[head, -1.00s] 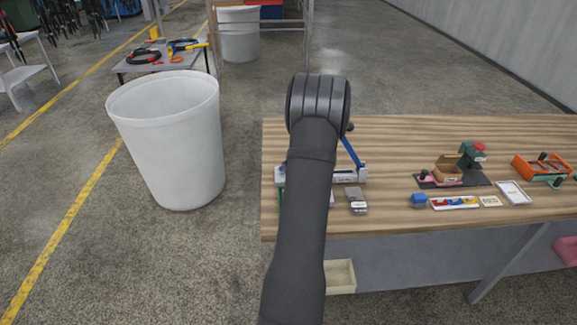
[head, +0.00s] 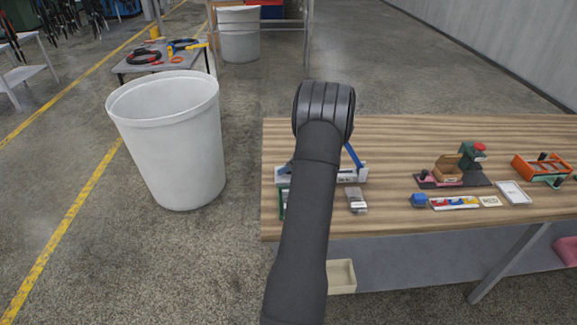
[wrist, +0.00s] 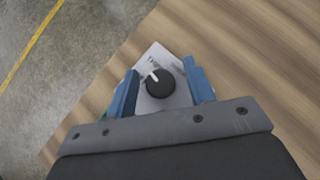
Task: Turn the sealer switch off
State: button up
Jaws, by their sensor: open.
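The sealer (head: 350,174) is a pale bar-shaped unit at the left end of the wooden table, partly hidden behind my arm in the head view. In the wrist view, a round black knob (wrist: 161,83) with a white pointer mark sits on a light grey plate (wrist: 155,54). The mark points to the upper left. My gripper (wrist: 160,72) is open, with one blue finger on each side of the knob and gaps between.
A small grey block (head: 357,200) lies right of my arm. A large white bin (head: 165,140) stands left of the table (head: 400,130).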

jog(key=shift+r, duration=0.1)
jog(key=v, duration=0.7)
jog(key=shift+s+d+r, duration=0.1)
jog(key=shift+d+r, duration=0.05)
jog(key=shift+c, duration=1.4)
jog(key=shift+s+r, duration=0.1)
jog(key=shift+r, duration=0.15)
jog(key=s+a+r+m+t+h, duration=0.1)
jog(key=s+r+m+t+h, duration=0.2)
jog(key=s+r+m+h, duration=0.45)
jog(key=w+a+f, duration=0.1)
jog(key=w+f, duration=0.2)
jog(key=f, duration=0.1)
jog(key=w+a+f+y, duration=0.1)
jog(key=w+f, duration=0.3)
jog(key=f, duration=0.1)
jog(key=w+a+f+y, duration=0.1)
jog(key=w+f, duration=0.3)
jog(key=shift+a+f+n, duration=0.2)
jog(key=shift+f+n, duration=0.05)
